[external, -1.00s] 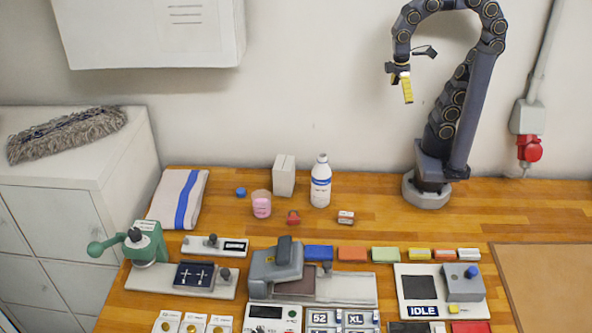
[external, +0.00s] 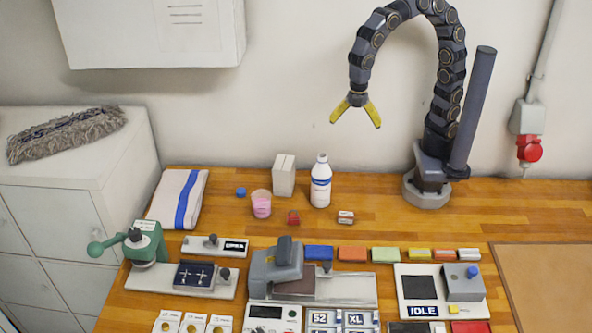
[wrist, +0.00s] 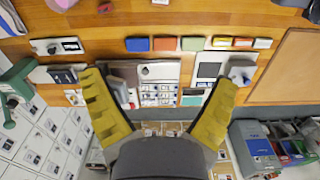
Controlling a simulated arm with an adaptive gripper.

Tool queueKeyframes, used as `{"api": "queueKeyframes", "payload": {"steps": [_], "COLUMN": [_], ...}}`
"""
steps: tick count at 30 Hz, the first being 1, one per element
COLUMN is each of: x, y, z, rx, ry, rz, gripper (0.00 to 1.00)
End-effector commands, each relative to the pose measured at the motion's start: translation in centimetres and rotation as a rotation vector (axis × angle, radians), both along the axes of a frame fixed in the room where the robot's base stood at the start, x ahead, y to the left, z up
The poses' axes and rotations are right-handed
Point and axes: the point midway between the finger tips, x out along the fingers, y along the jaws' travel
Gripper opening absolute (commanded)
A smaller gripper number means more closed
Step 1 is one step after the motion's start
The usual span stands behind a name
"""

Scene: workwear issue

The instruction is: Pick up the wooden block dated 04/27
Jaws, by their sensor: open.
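A small pale block with dark and reddish marks (external: 346,217) lies on the wooden bench right of the white bottle; it may be the dated block, but its print is too small to read. It also shows cut off at the top edge of the wrist view (wrist: 160,2). Several small coloured blocks, among them a yellow one (external: 419,254), sit in a row farther forward; no date is legible on them. My gripper (external: 356,123) is open and empty, high above the bench near the wall. Its yellow fingers are spread wide in the wrist view (wrist: 161,80).
A white bottle (external: 320,182), a pink cup (external: 261,204), a white box (external: 284,175) and a small red object (external: 293,217) stand near the pale block. Devices, including a green press (external: 146,243) and an IDLE panel (external: 422,311), fill the front. Bench right of the block is clear.

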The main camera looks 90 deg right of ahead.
Motion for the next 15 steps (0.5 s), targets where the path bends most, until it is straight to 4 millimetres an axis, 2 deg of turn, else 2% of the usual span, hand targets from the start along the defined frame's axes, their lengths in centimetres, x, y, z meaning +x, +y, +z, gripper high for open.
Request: {"api": "queueKeyframes", "payload": {"steps": [5, 10, 15], "x": [-0.1, -0.2, -0.3], "y": [-0.1, -0.2, -0.3], "z": [-3.3, -7.5, -13.5], "rx": [-0.003, -0.006, -0.009], "ry": [0.005, 0.009, 0.014], "rz": [-0.004, -0.005, -0.007], "gripper": [0.88, 0.88, 0.88]}}
